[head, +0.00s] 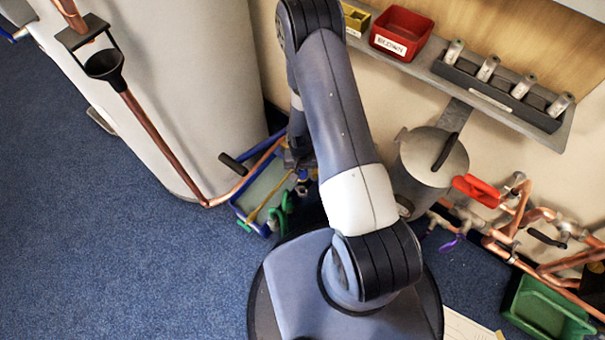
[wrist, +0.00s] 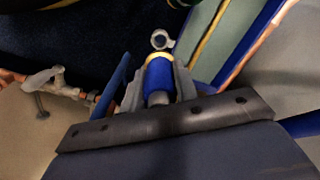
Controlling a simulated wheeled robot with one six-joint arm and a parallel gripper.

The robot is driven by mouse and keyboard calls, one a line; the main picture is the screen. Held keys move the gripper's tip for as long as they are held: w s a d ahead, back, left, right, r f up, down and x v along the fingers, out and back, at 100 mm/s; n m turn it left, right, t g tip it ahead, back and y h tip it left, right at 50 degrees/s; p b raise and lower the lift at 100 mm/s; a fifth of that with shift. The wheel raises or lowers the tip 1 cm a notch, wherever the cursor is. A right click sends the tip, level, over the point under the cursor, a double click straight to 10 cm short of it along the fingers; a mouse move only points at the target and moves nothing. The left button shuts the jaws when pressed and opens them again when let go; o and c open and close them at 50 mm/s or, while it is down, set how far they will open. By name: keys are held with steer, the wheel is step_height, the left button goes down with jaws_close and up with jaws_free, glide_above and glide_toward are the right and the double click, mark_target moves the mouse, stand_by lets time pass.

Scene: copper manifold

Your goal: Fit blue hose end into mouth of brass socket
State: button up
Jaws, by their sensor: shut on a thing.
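In the wrist view my gripper (wrist: 160,80) is shut on a blue cylindrical piece with a yellow band, which I take to be the blue hose end (wrist: 159,74). One grey finger lies on each side of it. A small pale ring with a dark centre shows just beyond the yellow band; I cannot tell whether it belongs to the held piece or stands behind it. In the head view my gripper (head: 301,163) is mostly hidden by my arm, low between the tank and the wall. I cannot make out the brass socket for certain in either view.
A blue-rimmed tray (head: 243,211) with green parts lies beside the gripper, close to the large pale tank (head: 185,90). A grey lidded canister (head: 425,165) and copper pipes with valves (head: 515,215) stand to the right. A shelf with bins is above. Blue floor at left is clear.

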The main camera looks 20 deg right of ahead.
steer(key=shift+r, duration=0.2)
steer(key=shift+r+p, duration=1.3)
steer(key=shift+r, duration=0.85)
steer(key=shift+w+a+b, duration=0.1)
steer(key=shift+b, duration=0.3)
